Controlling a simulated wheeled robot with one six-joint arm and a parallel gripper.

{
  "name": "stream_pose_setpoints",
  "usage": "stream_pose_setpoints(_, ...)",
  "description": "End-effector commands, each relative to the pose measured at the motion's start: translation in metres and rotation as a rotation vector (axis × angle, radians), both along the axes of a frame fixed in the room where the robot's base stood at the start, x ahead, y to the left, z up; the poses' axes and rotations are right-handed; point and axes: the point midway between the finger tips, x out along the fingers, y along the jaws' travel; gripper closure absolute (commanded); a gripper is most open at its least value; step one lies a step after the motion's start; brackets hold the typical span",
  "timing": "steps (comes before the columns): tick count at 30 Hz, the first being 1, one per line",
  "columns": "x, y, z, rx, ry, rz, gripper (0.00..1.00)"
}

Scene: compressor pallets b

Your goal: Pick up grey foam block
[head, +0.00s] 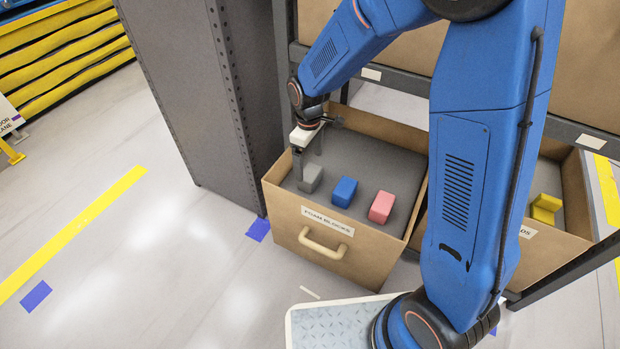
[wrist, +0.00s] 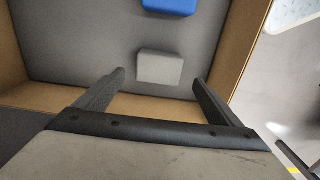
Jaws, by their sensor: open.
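The grey foam block (head: 311,179) lies in the left part of an open brown box (head: 316,242) with a "FOAM BLOCKS" label. My gripper (head: 308,165) is at the box's left side, just beside and above the block in the head view. In the wrist view the grey foam block (wrist: 160,67) lies beyond the fingertips, roughly between their lines. My gripper (wrist: 158,76) is open there, with nothing between its fingers. I cannot tell the exact height of the fingertips above the block.
A blue block (head: 344,192) and a pink block (head: 382,207) lie to the right in the same box. A dark metal upright (head: 205,90) stands left of the box. A second box (head: 548,243) with a yellow block (head: 545,208) is at the right.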

Motion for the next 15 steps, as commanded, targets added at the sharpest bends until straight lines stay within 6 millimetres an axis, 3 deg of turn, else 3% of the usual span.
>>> stream_pose_setpoints(3,0.0,0.0,-0.014,-0.001,0.002,0.0,0.12)
stream_pose_setpoints(11,0.0,-0.001,-0.03,-0.001,0.002,-0.001,0.12)
stream_pose_setpoints(15,0.0,-0.004,-0.05,-0.001,0.002,-0.001,0.12)
